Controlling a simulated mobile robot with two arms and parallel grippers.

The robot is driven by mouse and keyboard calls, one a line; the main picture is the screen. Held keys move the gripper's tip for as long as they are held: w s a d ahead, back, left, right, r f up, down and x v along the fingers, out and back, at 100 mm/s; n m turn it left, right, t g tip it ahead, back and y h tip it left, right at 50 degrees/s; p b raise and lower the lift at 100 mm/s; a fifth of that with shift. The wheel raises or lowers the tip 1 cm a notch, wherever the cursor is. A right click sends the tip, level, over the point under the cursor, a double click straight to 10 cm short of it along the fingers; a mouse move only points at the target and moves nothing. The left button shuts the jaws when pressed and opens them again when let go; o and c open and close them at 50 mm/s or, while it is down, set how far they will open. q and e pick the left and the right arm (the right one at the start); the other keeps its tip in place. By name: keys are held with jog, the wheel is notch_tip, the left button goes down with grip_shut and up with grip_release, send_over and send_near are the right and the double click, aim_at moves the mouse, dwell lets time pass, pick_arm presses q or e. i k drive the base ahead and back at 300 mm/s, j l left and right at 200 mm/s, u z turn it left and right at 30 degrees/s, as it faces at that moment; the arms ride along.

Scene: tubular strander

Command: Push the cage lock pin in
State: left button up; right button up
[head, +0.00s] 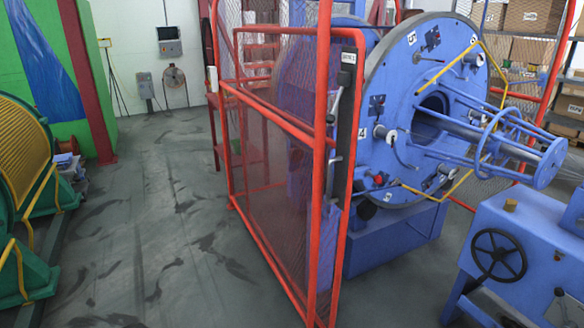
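The blue round cage disc (410,75) of the strander stands at right centre, with small fittings and number labels around its face. A blue shaft with hoops (490,140) sticks out of its middle to the right. The red mesh guard gate (270,150) stands in front of the machine's left part. A dark upright strip (344,130) with grey metal handles is on the gate's right edge. I cannot tell which small part is the cage lock pin, or whether it is in or out. Neither of my grippers is in view.
A blue machine with a black handwheel (498,254) stands at lower right. A green and yellow drum machine (30,190) is at the left edge. Grey floor (165,220) lies clear between it and the gate. Shelves with boxes (535,20) are at back right.

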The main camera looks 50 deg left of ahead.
aim_at(377, 180)
jog(key=u, duration=1.15)
